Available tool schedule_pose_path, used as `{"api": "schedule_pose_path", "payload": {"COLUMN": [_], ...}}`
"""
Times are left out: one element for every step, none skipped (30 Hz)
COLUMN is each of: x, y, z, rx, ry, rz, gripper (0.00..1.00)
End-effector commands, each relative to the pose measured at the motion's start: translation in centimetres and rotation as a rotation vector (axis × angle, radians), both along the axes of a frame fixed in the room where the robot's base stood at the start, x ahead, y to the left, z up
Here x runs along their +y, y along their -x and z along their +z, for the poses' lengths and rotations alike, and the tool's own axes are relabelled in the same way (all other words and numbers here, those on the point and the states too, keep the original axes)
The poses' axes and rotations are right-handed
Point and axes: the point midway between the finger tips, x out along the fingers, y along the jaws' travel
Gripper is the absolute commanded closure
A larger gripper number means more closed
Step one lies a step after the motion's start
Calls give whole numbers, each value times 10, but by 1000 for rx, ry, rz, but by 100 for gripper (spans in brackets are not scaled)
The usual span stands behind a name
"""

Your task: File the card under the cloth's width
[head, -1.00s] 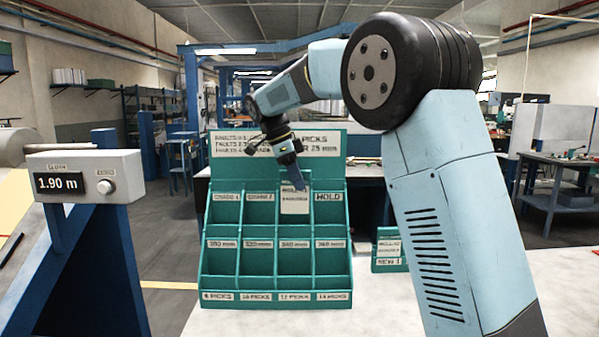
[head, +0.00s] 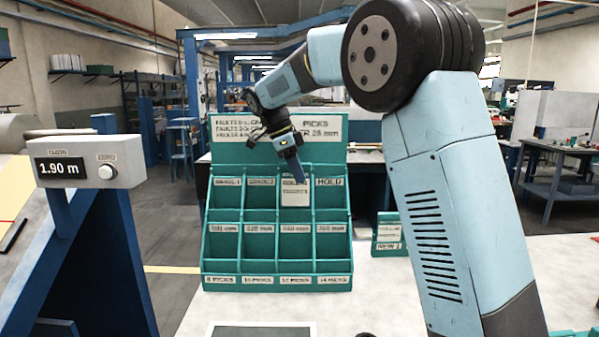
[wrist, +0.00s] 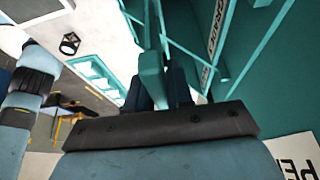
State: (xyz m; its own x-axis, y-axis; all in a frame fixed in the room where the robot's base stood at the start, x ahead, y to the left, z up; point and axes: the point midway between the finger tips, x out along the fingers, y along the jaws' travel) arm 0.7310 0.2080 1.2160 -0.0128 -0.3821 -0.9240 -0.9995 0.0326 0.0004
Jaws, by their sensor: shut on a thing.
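The card (head: 295,197) is white with dark print. It hangs upright at the third compartment from the left in the rack's upper row; I cannot tell how far inside it is. My gripper (head: 300,176) is shut on its upper part, pointing down. In the wrist view the dark fingers (wrist: 160,90) close around a thin teal upright piece. The teal rack (head: 277,281) has two rows of labelled compartments; GRADE and HOLD labels are above, mm labels mid-height, PICKS labels along the bottom. The cloth display (head: 90,168) reads 1.90 m.
A small teal holder (head: 389,246) marked NEW stands right of the rack. A pale-framed flat panel (head: 262,331) shows at the table's front edge. Blue machine framing (head: 95,260) stands at left.

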Motion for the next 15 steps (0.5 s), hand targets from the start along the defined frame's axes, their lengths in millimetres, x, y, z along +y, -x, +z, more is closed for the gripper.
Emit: {"api": "schedule_pose_path", "payload": {"x": [0,0,0,0,0,0,0,0,0,0,0,0,0,-1,0], "y": [0,0,0,0,0,0,0,0,0,0,0,0,0,0,0], "z": [-1,-2,-3,-3,-4,-5,-6,-7,-7,-8,-9,-10,-11,-11,-12], "rx": [0,0,0,1,1,1,1,1,1,1,1,1,1,1,1], "ry": [0,0,0,0,0,0,0,0,0,0,0,0,0,0,0], "rz": [0,0,0,0,0,0,0,0,-1,-1,-1,-1,-1,-1,-1], "gripper": [100,100,100,100,100,100,100,100,100,100,100,100,100,100,100]}}
